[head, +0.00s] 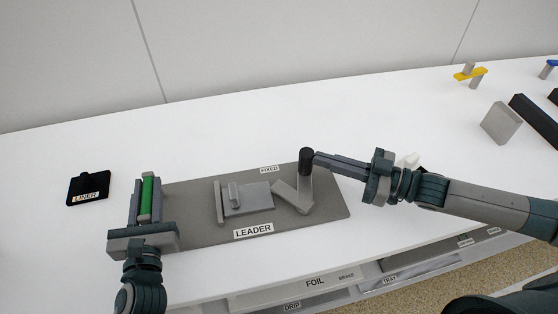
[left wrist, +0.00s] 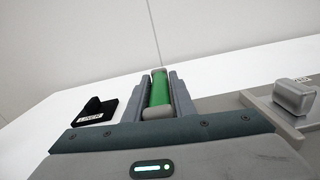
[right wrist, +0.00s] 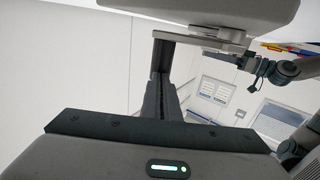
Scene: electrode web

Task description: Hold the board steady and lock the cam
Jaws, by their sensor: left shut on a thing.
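The grey board (head: 330,210), labelled LEADER and FIXED, lies flat on the white table. My left gripper (head: 147,196) is shut on the green handle (head: 147,194) at the board's left end; the handle also shows in the left wrist view (left wrist: 160,92). The cam is a slanted grey lever (head: 291,196) beside an upright grey post (head: 304,186) with a black top (head: 306,160). My right gripper (head: 318,161) has its fingers together, with the tips beside the black top. I cannot tell if they touch. A raised grey plate (head: 256,198) with a small block (head: 234,193) sits mid-board.
A black LINER block (head: 88,188) lies left of the board. Yellow (head: 471,73) and grey (head: 501,123) pieces and a black bar (head: 535,122) stand at the right. Labelled trays, including FOIL (head: 315,282), are below the front edge. The table behind the board is clear.

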